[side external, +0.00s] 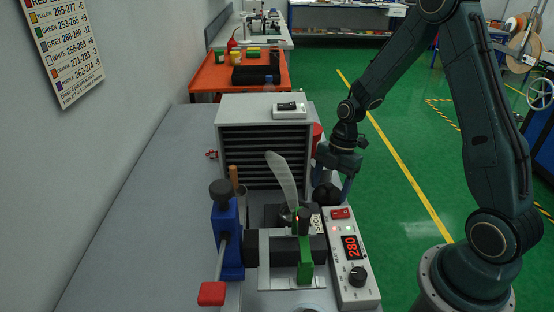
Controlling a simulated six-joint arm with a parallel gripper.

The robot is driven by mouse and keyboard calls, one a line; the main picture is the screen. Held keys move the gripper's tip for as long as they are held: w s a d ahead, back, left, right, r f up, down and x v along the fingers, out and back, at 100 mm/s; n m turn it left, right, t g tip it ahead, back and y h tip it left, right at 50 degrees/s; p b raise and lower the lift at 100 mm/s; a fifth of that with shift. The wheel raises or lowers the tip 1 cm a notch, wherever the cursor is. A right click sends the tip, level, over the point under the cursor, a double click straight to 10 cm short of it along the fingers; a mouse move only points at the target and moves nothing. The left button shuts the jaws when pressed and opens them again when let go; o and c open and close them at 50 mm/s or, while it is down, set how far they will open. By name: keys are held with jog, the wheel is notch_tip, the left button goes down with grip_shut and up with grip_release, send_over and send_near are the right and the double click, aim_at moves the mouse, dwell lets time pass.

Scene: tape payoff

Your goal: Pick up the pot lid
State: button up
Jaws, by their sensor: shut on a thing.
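My gripper (332,189) points down at the right edge of the grey bench, just above the control box. Its blue-grey fingers stand on both sides of a dark round thing, the pot lid (325,197), and are shut on it. The lid is small and dark here, and its lower side is hard to make out. A dark pot block (272,214) with an "SnCu" label (316,222) sits to the left of the gripper. Its top is partly hidden behind the green and black fixture in front.
A control box (345,270) reading 280 stands at the front right. A pale curved strip (282,180) rises in the middle. A louvred grey unit (262,150) stands behind. The bench (130,215) is clear at the left.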

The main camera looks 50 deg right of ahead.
notch_tip(320, 180, up, 28)
dwell(0.8)
jog(key=shift+f, duration=0.1)
dwell(0.7)
jog(key=s+a+f, duration=0.2)
jog(key=a+f, duration=1)
jog(key=a, duration=0.5)
jog(key=shift+f, duration=0.3)
jog(key=shift+f, duration=0.1)
jog(key=shift+f, duration=3)
